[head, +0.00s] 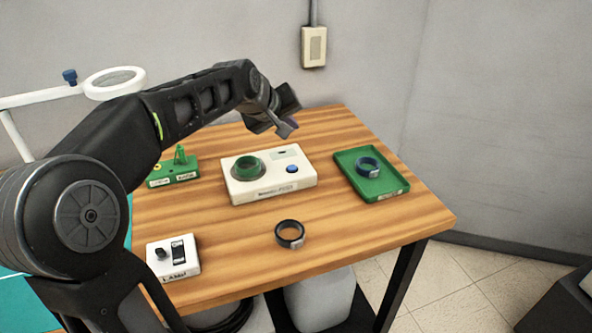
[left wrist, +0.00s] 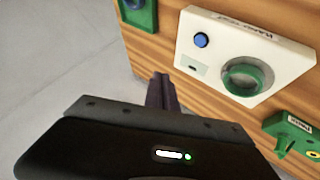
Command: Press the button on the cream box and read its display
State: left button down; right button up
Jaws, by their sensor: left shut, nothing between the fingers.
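The cream box (head: 240,188) sits near the middle of the wooden table; it also shows in the left wrist view (left wrist: 285,50). Its blue button (head: 291,169) is on the right of its top, also clear in the left wrist view (left wrist: 201,40). Its small display (head: 282,153) lies behind the button; no reading is legible, nor in the left wrist view (left wrist: 192,68). A green ring (head: 246,166) sits in the box's round grey seat. My left gripper (head: 286,130) is shut and empty, above the back edge of the box, apart from the button. My right gripper is out of view.
A green tray (head: 389,192) with a blue ring (head: 368,167) stands right of the box. A black ring (head: 290,234) lies in front. A white switch box (head: 179,270) and a green block (head: 178,176) are on the left. A wall box (head: 314,46) hangs behind.

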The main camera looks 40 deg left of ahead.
aim_at(290, 169)
pick_arm(q)
notch_tip(290, 169, down, 9)
jog(key=b, duration=0.7)
dwell(2.1)
jog(key=shift+f+b, duration=0.35)
jog(key=shift+f+b, duration=0.35)
jog(key=shift+f, duration=0.1)
dwell(0.6)
jog(key=shift+r, duration=0.15)
jog(key=shift+r+p, duration=0.7)
jog(key=shift+r, duration=0.05)
jog(key=shift+r, duration=0.1)
